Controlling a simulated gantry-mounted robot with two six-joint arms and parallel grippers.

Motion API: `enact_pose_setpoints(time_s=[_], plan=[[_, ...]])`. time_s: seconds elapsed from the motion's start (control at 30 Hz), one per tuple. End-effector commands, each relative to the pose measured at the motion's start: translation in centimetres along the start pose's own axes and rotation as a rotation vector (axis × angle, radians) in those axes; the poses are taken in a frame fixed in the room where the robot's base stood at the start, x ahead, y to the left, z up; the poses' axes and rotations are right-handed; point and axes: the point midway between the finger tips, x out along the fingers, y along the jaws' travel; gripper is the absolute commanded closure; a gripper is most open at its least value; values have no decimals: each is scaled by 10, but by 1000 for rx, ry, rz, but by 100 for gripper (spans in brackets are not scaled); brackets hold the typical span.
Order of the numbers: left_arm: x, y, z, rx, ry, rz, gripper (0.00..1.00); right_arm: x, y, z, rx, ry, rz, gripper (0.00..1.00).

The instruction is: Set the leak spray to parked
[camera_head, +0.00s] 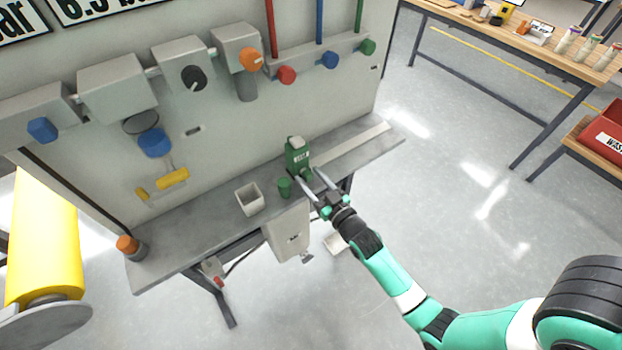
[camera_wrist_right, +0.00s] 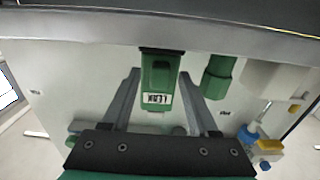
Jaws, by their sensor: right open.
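The leak spray (camera_head: 298,157) is a green bottle with a pale cap and a white label, standing upright on the grey shelf (camera_head: 220,212) of the panel. It also shows upside down in the right wrist view (camera_wrist_right: 160,75), with the label facing the camera. My right gripper (camera_head: 312,181) is open at the front of the bottle. In the wrist view its two fingers (camera_wrist_right: 157,82) lie on either side of the bottle with gaps; I cannot tell how far they reach past it. My left gripper is not in view.
A small green cylinder (camera_head: 285,187) stands close beside the bottle, just outside one finger in the wrist view (camera_wrist_right: 219,75). Valves and coloured knobs (camera_head: 287,75) line the panel above. A grey box (camera_head: 288,236) hangs at the shelf front.

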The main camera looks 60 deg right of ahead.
Motion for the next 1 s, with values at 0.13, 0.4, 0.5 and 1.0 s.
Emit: enact_pose_setpoints(time_s=[0.13, 0.4, 0.5, 1.0], plan=[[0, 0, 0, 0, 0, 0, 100, 0, 0, 0, 0, -1, 0, 40], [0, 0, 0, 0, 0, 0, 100, 0, 0, 0, 0, 0, 0, 76], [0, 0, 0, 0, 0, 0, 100, 0, 0, 0, 0, 0, 0, 94], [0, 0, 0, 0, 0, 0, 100, 0, 0, 0, 0, 0, 0, 100]])
